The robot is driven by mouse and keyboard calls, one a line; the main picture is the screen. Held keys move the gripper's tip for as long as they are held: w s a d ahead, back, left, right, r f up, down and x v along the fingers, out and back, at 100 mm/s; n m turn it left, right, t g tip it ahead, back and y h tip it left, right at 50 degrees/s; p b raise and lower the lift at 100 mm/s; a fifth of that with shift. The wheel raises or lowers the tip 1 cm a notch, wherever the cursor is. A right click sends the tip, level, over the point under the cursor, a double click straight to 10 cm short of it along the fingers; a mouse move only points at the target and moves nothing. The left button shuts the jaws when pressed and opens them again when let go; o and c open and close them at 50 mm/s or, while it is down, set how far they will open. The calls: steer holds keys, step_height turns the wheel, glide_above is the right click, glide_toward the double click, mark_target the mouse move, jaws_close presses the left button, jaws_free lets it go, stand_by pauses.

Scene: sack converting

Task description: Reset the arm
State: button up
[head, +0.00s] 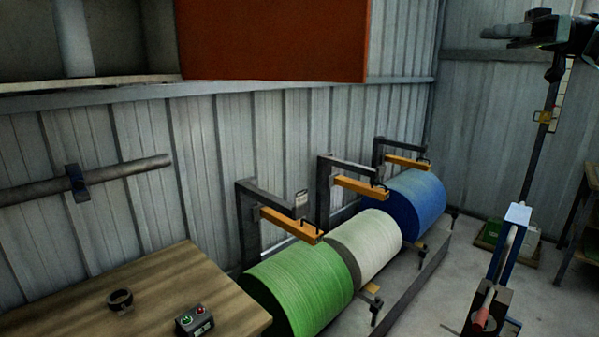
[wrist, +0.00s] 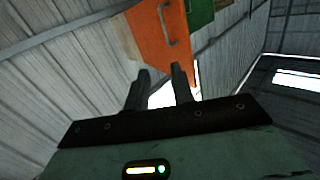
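My gripper (wrist: 161,72) shows in the wrist view with its two dark fingers apart and nothing between them. It is open and empty. It points up toward an orange panel with a handle (wrist: 168,25), which lies beyond the fingertips. A dark shape with a small green light at the top right of the head view looks like my gripper, held high and apart from the rolls; its fingers are too dark there to judge.
A wooden table (head: 150,285) carries a black ring (head: 120,300) and a button box (head: 194,320). Green (head: 300,285), white (head: 368,245) and blue (head: 418,203) rolls lie along the wall under orange-armed brackets. An orange cabinet (head: 275,40) hangs above. Floor shows at right.

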steer(key=w+a+f+m+h, duration=0.2)
steer(key=a+f+m, duration=0.15)
steer(key=a, duration=0.35)
steer(key=w+a+f+m+h, duration=0.2)
steer(key=a+f, duration=0.2)
steer(key=a, duration=0.2)
steer(key=s+a+f+m+t+h, duration=0.1)
steer(key=s+a+f+m+h, duration=0.15)
steer(key=f, duration=0.45)
steer(key=s+a+f+m+h, duration=0.1)
steer(key=a+f+m+h, duration=0.25)
steer(key=f, duration=0.45)
steer(key=s+d+f+m+h, duration=0.2)
steer(key=s+d+f+h, duration=0.15)
steer(key=s+f, duration=0.45)
steer(key=s+d+f+m+t+h, duration=0.15)
steer(key=s+d+f, duration=0.4)
steer(key=s, duration=0.55)
steer(key=s+d+f+m+g+h, duration=0.1)
steer(key=s+d+f+m+h, duration=0.15)
steer(key=s+f, duration=0.55)
steer(key=s+a+n+g+b, duration=0.2)
steer(key=s+a+n, duration=0.6)
steer(key=s+a, duration=0.6)
steer(key=a+b, duration=0.1)
steer(key=a, duration=0.2)
steer(key=shift+a+r, duration=0.2)
steer(key=shift+a, duration=0.2)
